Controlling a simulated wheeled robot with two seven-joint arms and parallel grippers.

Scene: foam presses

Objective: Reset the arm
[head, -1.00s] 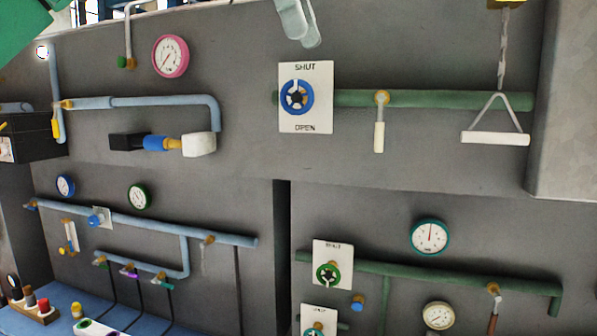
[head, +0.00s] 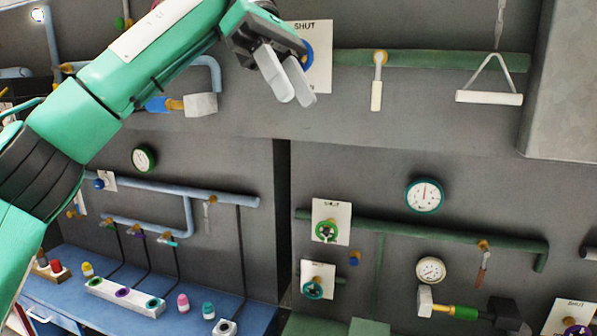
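My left arm, green with black joints, comes in from the left edge and reaches up across the upper left of the head view. My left gripper (head: 297,99) hangs at its end with two pale grey fingers pointing down. It is in front of the upper wall panel and overlaps the left part of the white SHUT plate (head: 319,70), hiding most of the blue valve wheel (head: 308,54). No object shows between the fingers. They overlap closely from this angle, so their opening is unclear. My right arm and gripper are not in view.
A green pipe (head: 440,61) with a white-handled lever (head: 376,95) and a triangular hanging handle (head: 489,98) runs right of the gripper. Below are gauges (head: 424,195), valve plates (head: 331,208) and blue pipes (head: 160,187). A blue bench (head: 65,290) carries small coloured objects.

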